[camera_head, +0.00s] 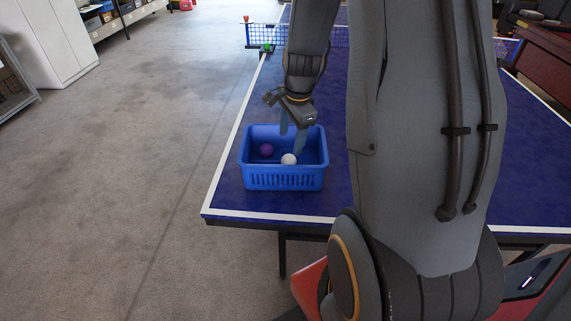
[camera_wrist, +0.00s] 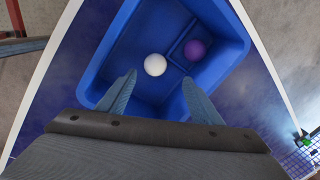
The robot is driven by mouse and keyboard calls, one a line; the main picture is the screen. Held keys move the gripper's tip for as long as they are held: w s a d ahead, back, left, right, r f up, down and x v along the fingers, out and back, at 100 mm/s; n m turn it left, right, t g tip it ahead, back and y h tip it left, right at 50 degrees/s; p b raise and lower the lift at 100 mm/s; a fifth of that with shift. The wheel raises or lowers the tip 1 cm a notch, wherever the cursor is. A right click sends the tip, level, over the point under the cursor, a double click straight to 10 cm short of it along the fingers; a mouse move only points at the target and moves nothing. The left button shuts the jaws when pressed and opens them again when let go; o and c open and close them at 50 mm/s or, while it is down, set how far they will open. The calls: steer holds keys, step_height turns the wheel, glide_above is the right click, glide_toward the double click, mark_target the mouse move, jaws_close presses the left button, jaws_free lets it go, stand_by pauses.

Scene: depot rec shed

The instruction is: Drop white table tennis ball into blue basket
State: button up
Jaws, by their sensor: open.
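The blue basket (camera_head: 284,178) stands on the near end of the blue table. In the wrist view its rim (camera_wrist: 98,58) fills the middle of the picture. The white table tennis ball (camera_head: 289,159) is inside the basket; it also shows in the wrist view (camera_wrist: 155,65), apart from both fingers. A purple ball (camera_head: 266,150) is in the basket too, in a corner part in the wrist view (camera_wrist: 195,50). My gripper (camera_head: 292,143) is over the basket with its fingers reaching down into it. The fingers are apart in the wrist view (camera_wrist: 160,92), with nothing held between them.
The blue table tennis table (camera_head: 235,201) has a white border and a net (camera_head: 259,35) farther back. A small green object (camera_head: 267,47) is near the net at the table's left edge. Grey floor (camera_head: 130,150) lies open to the left, with a white cabinet (camera_head: 50,40) beyond.

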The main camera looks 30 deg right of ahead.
step_height(320, 180, up, 8)
steer(key=s, duration=0.1)
steer(key=shift+s+f+b, duration=0.15)
steer(key=shift+s+b, duration=0.1)
steer(key=shift+b, duration=0.2)
steer(key=s+a+f+n+g, duration=0.1)
steer(key=s+a+f+n, duration=0.2)
steer(key=s+a+n, duration=1)
steer(key=a+n, duration=0.2)
steer(key=n, duration=0.3)
steer(key=shift+s+a, duration=0.15)
